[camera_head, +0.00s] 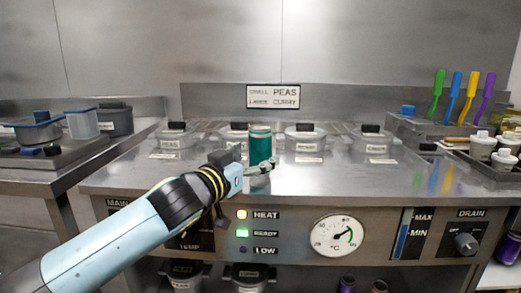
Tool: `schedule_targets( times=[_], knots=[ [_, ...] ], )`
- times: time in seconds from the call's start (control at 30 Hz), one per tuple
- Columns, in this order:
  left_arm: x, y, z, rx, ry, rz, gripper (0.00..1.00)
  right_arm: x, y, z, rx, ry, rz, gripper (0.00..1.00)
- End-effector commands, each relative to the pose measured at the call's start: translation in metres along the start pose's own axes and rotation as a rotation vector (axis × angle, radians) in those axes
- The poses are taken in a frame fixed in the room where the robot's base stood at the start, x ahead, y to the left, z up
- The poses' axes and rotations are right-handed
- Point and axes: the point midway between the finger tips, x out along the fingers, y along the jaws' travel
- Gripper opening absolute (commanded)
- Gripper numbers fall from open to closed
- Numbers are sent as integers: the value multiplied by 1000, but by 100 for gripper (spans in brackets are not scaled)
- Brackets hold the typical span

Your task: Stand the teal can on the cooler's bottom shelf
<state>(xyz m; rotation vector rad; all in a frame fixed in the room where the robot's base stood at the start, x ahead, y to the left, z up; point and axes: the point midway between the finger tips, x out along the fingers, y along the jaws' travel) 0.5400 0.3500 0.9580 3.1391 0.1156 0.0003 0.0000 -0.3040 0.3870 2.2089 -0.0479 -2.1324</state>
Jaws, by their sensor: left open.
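The teal can (260,143) stands upright near the front edge of the steel counter, with a darker band around its upper part. My left gripper (264,167) is open at the can's lower part, its arm coming in from the lower left. I cannot tell whether the fingers touch the can or are just in front of it. My right gripper is out of view. I cannot make out a cooler or its bottom shelf for certain.
Several lidded pots (305,138) sit in the counter behind the can. Colored-handled tools (455,95) and small white cups (504,158) stand at right, tubs (83,124) at left. Below are a gauge (339,235), a knob (465,244) and containers. The counter's front right is clear.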

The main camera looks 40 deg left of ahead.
Motion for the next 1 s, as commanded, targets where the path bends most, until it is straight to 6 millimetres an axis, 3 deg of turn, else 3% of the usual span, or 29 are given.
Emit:
schedule_targets(
  times=[0.2, 0.5, 1.0],
  knots=[
    [32, -3, -2, -2, 1, -1, 77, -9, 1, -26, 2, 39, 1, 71],
    [36, -3, 0, 0, 0, 1, 76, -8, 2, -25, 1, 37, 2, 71],
    [36, -3, 0, 1, 0, 0, 11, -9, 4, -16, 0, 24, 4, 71]
  ],
)
